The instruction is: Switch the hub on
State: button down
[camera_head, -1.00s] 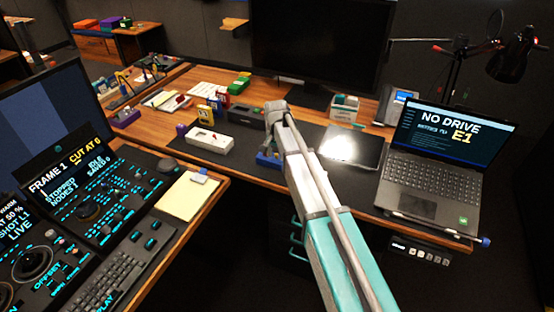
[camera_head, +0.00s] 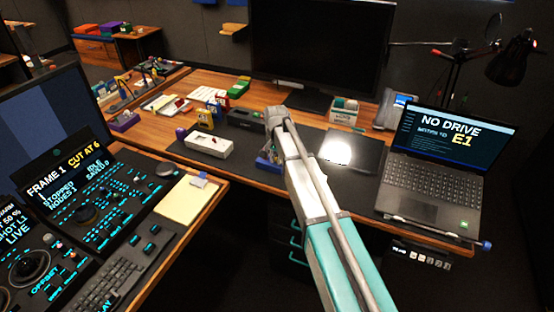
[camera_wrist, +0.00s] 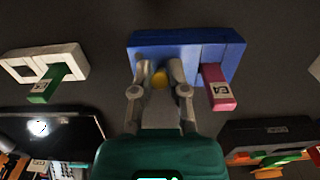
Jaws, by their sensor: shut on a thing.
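A blue block (camera_wrist: 215,50) lies on the dark mat in the wrist view, with a pink stick (camera_wrist: 216,88) bearing a printed label standing out from its right part. I cannot tell for certain whether this block is the hub. My gripper (camera_wrist: 160,78) is at the block's near side, its fingers shut on a small yellow piece (camera_wrist: 159,79). The fingers hide most of that piece. In the head view, the blue block (camera_head: 265,160) shows only partly beside my arm, which hides the fingertips. The laptop screen (camera_head: 450,137) reads "NO DRIVE" and "E1".
A white block with a green stick (camera_wrist: 45,90) lies to the left in the wrist view. A white box (camera_head: 208,144) lies left of my arm. A tablet with lamp glare (camera_head: 365,152) lies to its right. A strip of small buttons (camera_head: 420,256) sits below the desk edge.

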jog(key=shift+d+r, duration=0.1)
jog(key=shift+d, duration=0.05)
jog(key=shift+w, duration=0.1)
jog(key=shift+w+g, duration=0.15)
jog(key=shift+g, duration=0.35)
jog(key=g, duration=0.1)
jog(key=w+g+y+b, duration=0.1)
jog(key=shift+g, duration=0.4)
jog(key=shift+g+y+b, duration=0.5)
jog(key=shift+g+b, duration=0.15)
jog(key=shift+g, duration=0.15)
jog(key=shift+d, duration=0.1)
jog(key=c, duration=0.6)
grip_release()
